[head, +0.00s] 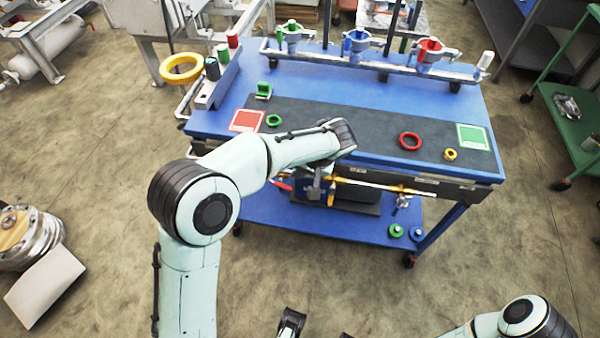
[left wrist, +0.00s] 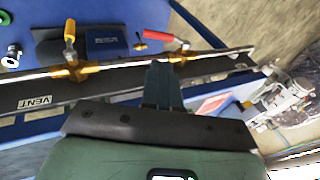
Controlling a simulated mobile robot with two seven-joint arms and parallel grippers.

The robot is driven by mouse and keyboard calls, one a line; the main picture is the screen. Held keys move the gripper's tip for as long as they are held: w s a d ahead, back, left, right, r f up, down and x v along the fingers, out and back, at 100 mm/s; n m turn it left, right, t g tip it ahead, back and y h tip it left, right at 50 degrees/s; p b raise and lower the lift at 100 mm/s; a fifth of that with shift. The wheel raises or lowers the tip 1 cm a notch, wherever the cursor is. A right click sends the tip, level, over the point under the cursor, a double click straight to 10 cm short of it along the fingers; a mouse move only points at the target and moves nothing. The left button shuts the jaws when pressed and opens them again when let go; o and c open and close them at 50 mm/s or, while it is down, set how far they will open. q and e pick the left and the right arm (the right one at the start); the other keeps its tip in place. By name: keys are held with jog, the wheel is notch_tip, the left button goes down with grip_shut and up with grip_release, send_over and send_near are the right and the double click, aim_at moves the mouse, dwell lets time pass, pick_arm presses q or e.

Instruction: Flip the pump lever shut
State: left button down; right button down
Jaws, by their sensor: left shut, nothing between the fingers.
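The left wrist view shows the red handle (left wrist: 167,39) lying slanted and the yellow handle (left wrist: 70,30) standing out across the pipe. No readable label shows which is the pump lever. My left gripper (head: 316,192) is shut and empty. Its fingertips (left wrist: 160,68) are at the pipe, close to the red-handled valve; contact cannot be told.
The blue bench (head: 375,85) holds red, green and yellow rings and a rack of clamps. A VENT label (left wrist: 36,103) is on the bench front. The lower shelf (head: 270,217) carries a dark box and small green-ringed parts. Floor is clear before the bench.

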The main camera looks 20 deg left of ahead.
aim_at(283, 185)
pick_arm(q)
jog(key=b+x, duration=0.1)
jog(key=x, duration=1)
pick_arm(e)
jog(key=shift+w+f, duration=0.2)
jog(key=shift+f, duration=0.35)
jog(key=shift+d, duration=0.1)
